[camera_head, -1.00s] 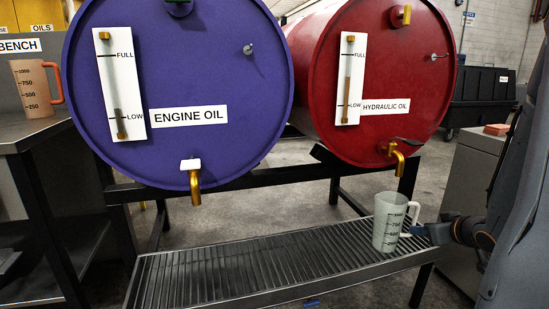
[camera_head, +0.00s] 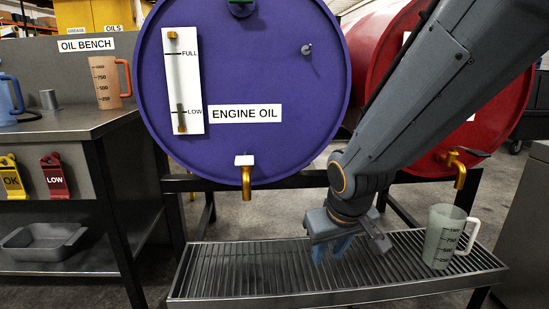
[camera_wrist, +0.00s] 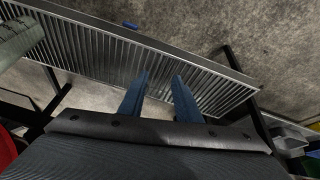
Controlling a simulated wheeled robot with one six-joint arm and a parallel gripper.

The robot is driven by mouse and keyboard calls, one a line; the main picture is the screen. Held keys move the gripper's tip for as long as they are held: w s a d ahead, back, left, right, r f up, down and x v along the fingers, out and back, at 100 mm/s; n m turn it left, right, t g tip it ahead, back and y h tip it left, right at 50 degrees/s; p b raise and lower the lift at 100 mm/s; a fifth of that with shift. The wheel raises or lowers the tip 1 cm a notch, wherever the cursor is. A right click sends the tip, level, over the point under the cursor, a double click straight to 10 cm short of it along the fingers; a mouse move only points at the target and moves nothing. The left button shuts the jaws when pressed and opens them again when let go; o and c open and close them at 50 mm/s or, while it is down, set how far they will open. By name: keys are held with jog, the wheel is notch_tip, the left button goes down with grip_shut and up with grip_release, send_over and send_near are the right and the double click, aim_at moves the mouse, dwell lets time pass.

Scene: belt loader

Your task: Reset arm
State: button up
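My gripper (camera_head: 332,247) hangs low over the middle of the slatted drip tray (camera_head: 270,300), with its blue fingers pointing down. In the wrist view the two fingers (camera_wrist: 158,82) are apart with nothing between them. The pale translucent measuring jug (camera_head: 440,238) stands upright on the right end of the tray, apart from my gripper, its handle to the right. Part of the jug also shows at the left edge of the wrist view (camera_wrist: 18,35). My arm hides part of the red drum (camera_head: 385,60).
The purple engine oil drum (camera_head: 270,80) with its brass tap (camera_head: 246,180) is behind the tray. At left, the oil bench (camera_head: 60,128) holds an orange jug (camera_head: 106,85) and a blue jug (camera_head: 8,100). OK and LOW tags (camera_head: 52,176) hang below its top.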

jog(key=s+a+r+n+g+y, duration=0.1)
jog(key=s+a+g, duration=0.1)
jog(key=s+a, duration=0.6)
jog(key=s+a+r+n+g, duration=0.2)
jog(key=s+a, duration=0.3)
jog(key=s, duration=0.7)
jog(key=d+r+m+p, duration=0.3)
jog(key=d+r+p, duration=0.7)
jog(key=p, duration=0.7)
jog(key=d+r+m+h+p, duration=0.1)
jog(key=d+r+m+p, duration=0.2)
jog(key=d+r+p, duration=0.7)
notch_tip(320, 180, up, 5)
jog(key=p, duration=0.6)
jog(key=shift+d+r+p, duration=0.2)
jog(key=shift+d+p, duration=0.05)
jog(key=shift+p, duration=0.15)
jog(key=shift+w, duration=0.15)
